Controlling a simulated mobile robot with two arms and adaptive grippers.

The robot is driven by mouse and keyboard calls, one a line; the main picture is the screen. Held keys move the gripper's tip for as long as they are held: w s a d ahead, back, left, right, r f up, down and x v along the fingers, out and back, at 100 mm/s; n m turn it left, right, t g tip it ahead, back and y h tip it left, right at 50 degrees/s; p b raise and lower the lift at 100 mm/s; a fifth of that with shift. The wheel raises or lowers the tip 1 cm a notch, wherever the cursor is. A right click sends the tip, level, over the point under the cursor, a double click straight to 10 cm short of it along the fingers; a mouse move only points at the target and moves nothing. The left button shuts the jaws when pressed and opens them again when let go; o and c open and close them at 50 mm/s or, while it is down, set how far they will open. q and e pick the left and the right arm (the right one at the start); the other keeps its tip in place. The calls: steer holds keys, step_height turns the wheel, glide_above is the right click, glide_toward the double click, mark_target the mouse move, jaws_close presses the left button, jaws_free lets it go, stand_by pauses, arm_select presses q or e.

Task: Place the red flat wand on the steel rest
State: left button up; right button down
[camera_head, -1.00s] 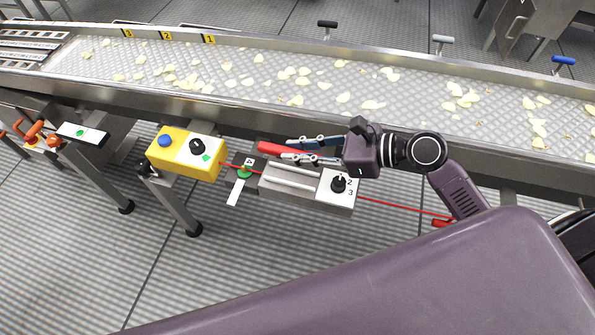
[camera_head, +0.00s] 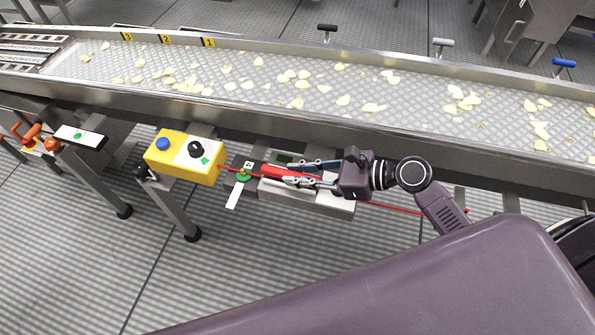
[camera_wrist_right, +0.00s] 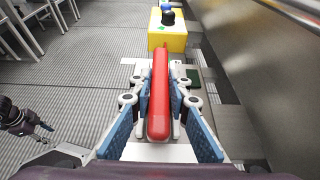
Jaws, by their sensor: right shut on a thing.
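The red flat wand (camera_head: 271,170) is held between the fingers of my right gripper (camera_head: 294,173), just above the steel rest (camera_head: 290,197) in the head view. In the right wrist view, the red wand (camera_wrist_right: 159,95) runs lengthwise between the blue-padded fingers (camera_wrist_right: 160,108), pointing away toward the yellow box. The pale rest (camera_wrist_right: 140,152) shows beneath it. Whether the wand touches the rest is hard to tell. My left gripper (camera_wrist_right: 38,131) shows small at the left of the right wrist view; its jaws are too small to read.
A yellow control box (camera_head: 185,158) with blue button and black knob stands left of the rest. A green knob (camera_head: 243,176) with a white pointer lies between them. The steel conveyor (camera_head: 250,110) with chips runs behind. A red cord passes along the rest.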

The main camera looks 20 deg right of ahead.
steer(key=shift+s+f, duration=0.15)
steer(key=shift+f, duration=0.3)
steer(key=c, duration=1.9)
jaws_free()
steer(key=shift+f, duration=0.15)
steer(key=shift+o, duration=0.4)
steer(key=shift+f, duration=0.1)
steer(key=shift+s, duration=0.1)
steer(key=shift+r, duration=0.2)
steer(key=v, duration=0.8)
steer(key=r+v, duration=0.1)
steer(key=v, duration=0.3)
steer(key=shift+r, duration=0.15)
